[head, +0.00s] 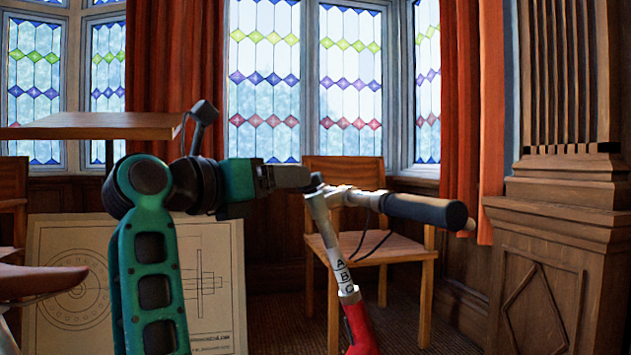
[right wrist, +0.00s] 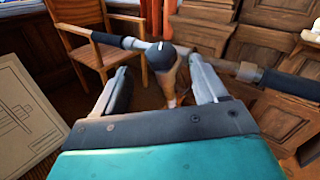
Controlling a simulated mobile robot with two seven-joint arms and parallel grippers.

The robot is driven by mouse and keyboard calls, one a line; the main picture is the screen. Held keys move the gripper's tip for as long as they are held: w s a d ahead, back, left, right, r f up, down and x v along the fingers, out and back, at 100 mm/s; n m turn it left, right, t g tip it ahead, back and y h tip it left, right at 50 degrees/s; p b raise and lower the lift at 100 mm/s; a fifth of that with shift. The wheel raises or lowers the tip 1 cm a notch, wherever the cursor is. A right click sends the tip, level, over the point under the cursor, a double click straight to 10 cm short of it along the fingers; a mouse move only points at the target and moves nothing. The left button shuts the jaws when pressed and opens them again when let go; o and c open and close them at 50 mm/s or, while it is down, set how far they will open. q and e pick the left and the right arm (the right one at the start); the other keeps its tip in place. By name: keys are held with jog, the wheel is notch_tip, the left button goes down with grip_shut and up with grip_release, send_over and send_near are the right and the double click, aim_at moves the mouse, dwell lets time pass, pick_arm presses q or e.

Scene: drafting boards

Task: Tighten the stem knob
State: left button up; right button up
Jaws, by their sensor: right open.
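The stem knob (right wrist: 160,56) is a round black knob at the middle of a handlebar, seen in the right wrist view. My right gripper (right wrist: 158,68) is open, with one finger on each side of the knob; I cannot tell whether either touches it. In the head view my right gripper (head: 308,179) reaches from the left to the top of the grey stem (head: 319,215), and the knob is mostly hidden there. The stem rises from a red tube (head: 360,328) with an ABC label (head: 344,275). A black-gripped handlebar (head: 425,209) extends right. My left gripper is not in view.
A wooden chair (head: 380,252) stands behind the handlebar. A drawing board (head: 60,255) leans behind my arm. A brown saddle (head: 40,281) is at the left, below a wooden tabletop (head: 90,126). Wooden panelling (head: 555,230) stands at the right.

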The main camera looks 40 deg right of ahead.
aim_at(318, 178)
jog(key=d, duration=0.8)
jog(key=shift+w+d, duration=0.4)
jog(key=c, duration=1)
jog(key=shift+o, duration=0.2)
jog(key=m+g+p, duration=0.1)
jog(key=m+g, duration=0.1)
jog(key=m+g+p, duration=0.1)
jog(key=m+g, duration=0.1)
jog(key=shift+s+r+g, duration=0.15)
jog(key=shift+r+g, duration=0.05)
jog(key=shift+g, duration=0.1)
jog(key=shift+s+f+m+g, duration=0.15)
jog(key=shift+s+m+g, duration=0.05)
jog(key=shift+m+g, duration=1)
jog(key=o, duration=1)
jog(key=shift+c, duration=0.2)
jog(key=shift+a, duration=0.1)
